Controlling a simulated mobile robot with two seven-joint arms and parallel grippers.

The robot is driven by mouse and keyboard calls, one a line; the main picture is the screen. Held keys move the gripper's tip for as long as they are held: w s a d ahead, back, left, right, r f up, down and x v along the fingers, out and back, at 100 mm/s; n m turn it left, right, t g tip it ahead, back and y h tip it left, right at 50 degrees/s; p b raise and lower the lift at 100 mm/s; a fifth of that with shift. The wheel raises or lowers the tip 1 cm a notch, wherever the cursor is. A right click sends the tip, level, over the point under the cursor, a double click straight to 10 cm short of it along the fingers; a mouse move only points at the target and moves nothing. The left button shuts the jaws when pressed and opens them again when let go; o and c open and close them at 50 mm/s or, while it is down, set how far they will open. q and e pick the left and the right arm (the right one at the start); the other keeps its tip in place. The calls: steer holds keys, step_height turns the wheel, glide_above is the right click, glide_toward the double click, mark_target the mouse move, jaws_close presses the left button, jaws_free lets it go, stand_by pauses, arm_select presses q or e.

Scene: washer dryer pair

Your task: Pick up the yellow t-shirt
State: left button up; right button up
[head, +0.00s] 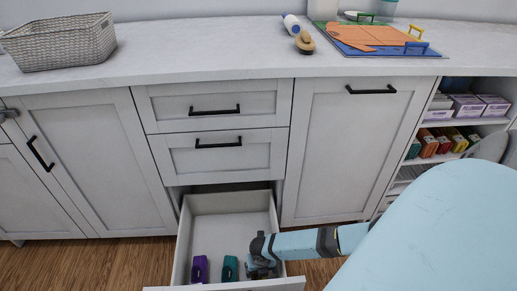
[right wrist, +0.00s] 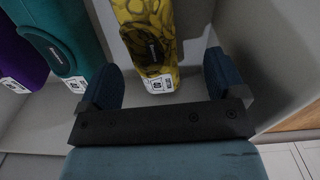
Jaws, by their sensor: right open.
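The yellow t-shirt (right wrist: 148,40) is a folded, patterned bundle with a white tag in the right wrist view. It lies in the open bottom drawer (head: 225,225), and I cannot make it out in the head view, where my right gripper covers that spot. My right gripper (right wrist: 163,80) also shows in the head view (head: 262,270), reaching down into the drawer's right side. Its two dark blue fingers are apart, with the near end of the yellow t-shirt between them or just beyond. Contact cannot be told. My left gripper is not in view.
A teal folded garment (head: 230,268) and a purple one (head: 199,269) lie left of the gripper in the drawer. The drawer walls are close on the right. Closed cabinets, a countertop (head: 200,42) with a wicker basket (head: 62,42), and shelves (head: 462,122) surround it.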

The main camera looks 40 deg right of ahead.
step_height(320, 180, down, 2)
steer(key=shift+b, duration=0.35)
steer(key=f+b, duration=0.2)
steer(key=f, duration=0.1)
steer(key=f+b, duration=0.1)
steer(key=shift+w+a+f, duration=0.25)
steer(key=shift+w+a, duration=0.05)
steer(key=shift+a, duration=0.05)
steer(key=shift+f, duration=0.1)
steer(key=c, duration=1)
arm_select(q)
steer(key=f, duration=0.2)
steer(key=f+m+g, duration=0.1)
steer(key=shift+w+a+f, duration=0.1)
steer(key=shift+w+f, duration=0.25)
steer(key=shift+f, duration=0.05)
arm_select(e)
steer(key=shift+c, duration=0.4)
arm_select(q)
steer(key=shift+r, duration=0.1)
arm_select(e)
steer(key=shift+r, duration=0.2)
